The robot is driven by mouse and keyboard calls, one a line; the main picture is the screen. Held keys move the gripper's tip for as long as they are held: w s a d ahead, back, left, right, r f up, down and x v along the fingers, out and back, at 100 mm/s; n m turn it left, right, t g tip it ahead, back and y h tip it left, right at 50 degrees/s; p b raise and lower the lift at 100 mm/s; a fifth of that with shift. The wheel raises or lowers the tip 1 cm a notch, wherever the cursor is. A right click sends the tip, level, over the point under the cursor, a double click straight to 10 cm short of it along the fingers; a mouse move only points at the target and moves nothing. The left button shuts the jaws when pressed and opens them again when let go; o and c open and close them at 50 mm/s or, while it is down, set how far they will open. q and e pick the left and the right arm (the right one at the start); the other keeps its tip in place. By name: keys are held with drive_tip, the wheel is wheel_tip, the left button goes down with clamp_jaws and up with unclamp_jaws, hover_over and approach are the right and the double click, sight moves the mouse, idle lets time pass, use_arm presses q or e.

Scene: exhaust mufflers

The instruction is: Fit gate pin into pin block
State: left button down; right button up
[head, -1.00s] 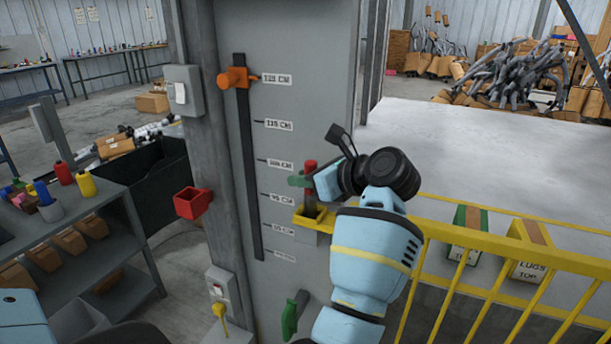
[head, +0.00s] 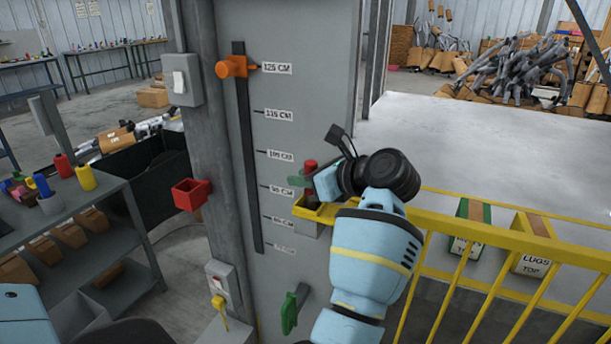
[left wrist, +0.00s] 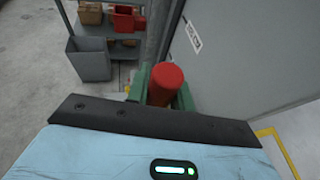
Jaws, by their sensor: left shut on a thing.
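A red-topped gate pin (head: 311,164) stands roughly upright in the middle of the head view. My left gripper (head: 305,181) is shut on it with green fingers. The left wrist view shows the pin's round red top (left wrist: 166,80) between the fingers. The pin's darker lower part reaches down to a yellow bracket (head: 330,213) at the gate's end, against the grey post; I take this as the pin block. I cannot tell whether the tip is inside it or just above. My wrist hides part of the bracket. My right gripper is out of view.
The grey post (head: 280,132) carries a height scale with an orange slider (head: 232,67) and a green handle (head: 290,312). A red box (head: 191,194) hangs on the column to the left. The yellow gate (head: 500,240) runs to the right. A grey shelf (head: 110,210) stands at left.

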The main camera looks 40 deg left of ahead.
sight(306, 191)
use_arm(q)
drive_tip(key=shift+d+f+b, duration=0.1)
drive_tip(key=shift+f+b, duration=0.75)
drive_tip(key=shift+f, duration=0.75)
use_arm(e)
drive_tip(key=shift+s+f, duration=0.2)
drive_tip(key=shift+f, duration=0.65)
use_arm(q)
drive_tip(key=c, duration=1.1)
unclamp_jaws()
drive_tip(key=shift+c, duration=0.2)
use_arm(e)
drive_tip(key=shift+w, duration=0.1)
use_arm(q)
wheel_tip(306, 191, up, 14)
drive_tip(key=p, duration=0.7)
drive_tip(key=shift+r, duration=0.2)
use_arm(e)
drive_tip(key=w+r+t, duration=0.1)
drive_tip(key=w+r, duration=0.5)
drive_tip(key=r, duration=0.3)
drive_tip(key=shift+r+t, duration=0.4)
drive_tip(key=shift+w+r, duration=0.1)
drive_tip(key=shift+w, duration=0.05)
